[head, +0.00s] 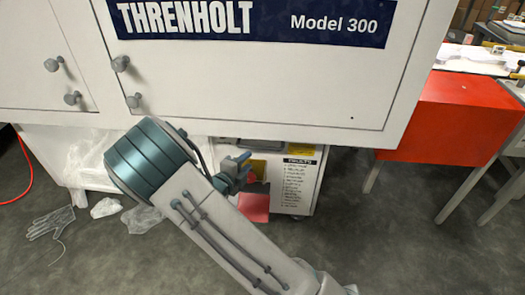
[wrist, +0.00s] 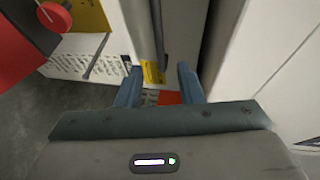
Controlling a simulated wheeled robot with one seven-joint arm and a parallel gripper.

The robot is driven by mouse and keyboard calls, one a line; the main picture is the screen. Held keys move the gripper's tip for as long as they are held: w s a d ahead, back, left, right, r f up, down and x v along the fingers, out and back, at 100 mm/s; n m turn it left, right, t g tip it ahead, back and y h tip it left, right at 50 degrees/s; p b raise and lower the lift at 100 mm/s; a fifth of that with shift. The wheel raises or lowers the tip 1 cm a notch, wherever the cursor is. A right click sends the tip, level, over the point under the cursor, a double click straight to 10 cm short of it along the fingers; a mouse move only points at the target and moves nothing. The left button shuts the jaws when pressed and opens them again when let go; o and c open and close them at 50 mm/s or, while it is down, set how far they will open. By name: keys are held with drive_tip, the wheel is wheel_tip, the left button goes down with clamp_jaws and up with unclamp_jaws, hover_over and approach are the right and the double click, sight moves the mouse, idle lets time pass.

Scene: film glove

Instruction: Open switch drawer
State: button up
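My gripper (head: 238,165) is low under the large white cabinet, in front of a small white unit (head: 295,190) with a printed label. In the wrist view my gripper (wrist: 159,84) has its two blue fingers spread apart. Nothing is clearly held between them. A grey upright panel (wrist: 144,30) with a dark bar stands just beyond the fingers, and a yellow label (wrist: 152,72) shows between them. A red knob (wrist: 55,16) sits by a yellow plate at the upper left. I cannot tell which part is the switch drawer; my arm hides part of the small unit.
The large white cabinet (head: 255,85) overhangs my gripper and has grey knobs (head: 121,63). A red box (head: 450,115) on a stand is at the right. A glove (head: 50,222) and clear plastic bags (head: 143,219) lie on the floor at left. The floor at lower right is clear.

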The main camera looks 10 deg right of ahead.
sight(262, 147)
drive_tip(key=b+x, duration=0.2)
drive_tip(key=x, duration=0.9)
clamp_jaws()
